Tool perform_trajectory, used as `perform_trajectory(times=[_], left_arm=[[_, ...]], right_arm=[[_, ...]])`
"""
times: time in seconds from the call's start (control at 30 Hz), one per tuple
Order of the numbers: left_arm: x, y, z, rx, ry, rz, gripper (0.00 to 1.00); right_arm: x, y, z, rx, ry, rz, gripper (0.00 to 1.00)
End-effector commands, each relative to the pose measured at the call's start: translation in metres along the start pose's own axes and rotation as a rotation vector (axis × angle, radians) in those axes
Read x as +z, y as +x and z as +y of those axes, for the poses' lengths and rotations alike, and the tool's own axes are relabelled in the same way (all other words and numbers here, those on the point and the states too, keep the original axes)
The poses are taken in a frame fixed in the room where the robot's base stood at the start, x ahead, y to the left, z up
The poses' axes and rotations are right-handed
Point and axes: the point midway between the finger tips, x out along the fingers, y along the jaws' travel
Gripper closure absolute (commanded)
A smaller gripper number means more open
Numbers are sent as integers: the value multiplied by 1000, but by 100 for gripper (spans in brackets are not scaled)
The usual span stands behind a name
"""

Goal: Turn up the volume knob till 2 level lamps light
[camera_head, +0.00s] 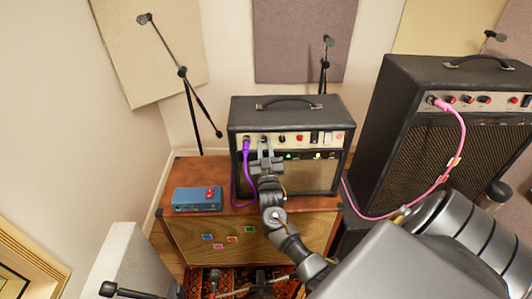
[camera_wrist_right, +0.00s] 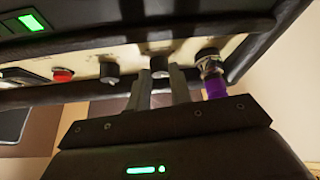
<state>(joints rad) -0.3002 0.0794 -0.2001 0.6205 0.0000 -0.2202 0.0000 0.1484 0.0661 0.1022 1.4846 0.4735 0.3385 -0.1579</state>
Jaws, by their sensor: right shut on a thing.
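The small amplifier (camera_head: 234,118) stands on a brown cabinet, its cream control panel facing me. My right gripper (camera_head: 264,148) reaches up to the left part of that panel. In the right wrist view, its fingers (camera_wrist_right: 161,88) are shut on a dark knob (camera_wrist_right: 159,64), beside the purple plug (camera_wrist_right: 210,70). Another dark knob (camera_wrist_right: 109,69) and a red control (camera_wrist_right: 63,75) sit along the panel. A green lamp (camera_head: 288,156) glows below the panel. Other small lights to its right are too small to judge. A green rectangle (camera_wrist_right: 31,21) glows in the wrist view. My left gripper is out of view.
The purple cable (camera_head: 236,180) hangs just left of my right gripper. A larger amplifier (camera_head: 440,70) with a pink cable (camera_head: 455,170) stands to the right. Microphone stands are behind.

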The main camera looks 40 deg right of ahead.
Motion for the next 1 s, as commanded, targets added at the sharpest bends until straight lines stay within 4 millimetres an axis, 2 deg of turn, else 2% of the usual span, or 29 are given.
perform_trajectory(times=[0.03, 0.3, 0.93, 0.97, 1.0], left_arm=[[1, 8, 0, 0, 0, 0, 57], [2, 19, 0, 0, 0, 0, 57], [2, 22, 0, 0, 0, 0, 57], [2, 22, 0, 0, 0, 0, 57], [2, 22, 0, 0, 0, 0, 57]], right_arm=[[4, -2, -2, 20, 28, -2, 100], [2, -1, -3, 95, 130, -6, 100], [0, 0, -3, 123, 169, -8, 100], [0, 0, -3, 123, 169, -8, 76], [0, 0, -3, 123, 169, -8, 71]])
